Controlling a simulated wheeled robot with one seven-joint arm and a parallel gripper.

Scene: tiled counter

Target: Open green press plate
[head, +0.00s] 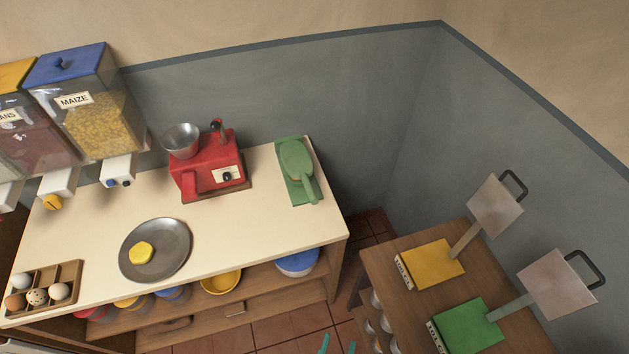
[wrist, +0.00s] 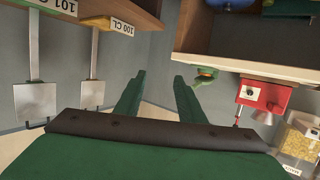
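The green press (head: 290,180) stands at the back right of the cream counter. Its round upper plate (head: 296,158) lies down over the base, and its handle (head: 310,190) points toward the front. The press also shows small and partly hidden in the wrist view (wrist: 206,75), which looks upside down. My gripper (head: 338,345) shows only as two fingertips at the bottom edge of the head view. In the wrist view its two green fingers (wrist: 158,85) are apart with nothing between them. It is well away from the press.
A red grinder (head: 208,165) stands left of the press. A grey pan (head: 155,250) with a yellow lump and an egg tray (head: 42,290) are farther left. A wooden side table with yellow (head: 432,264) and green (head: 470,328) devices stands at right. Floor shows between counter and table.

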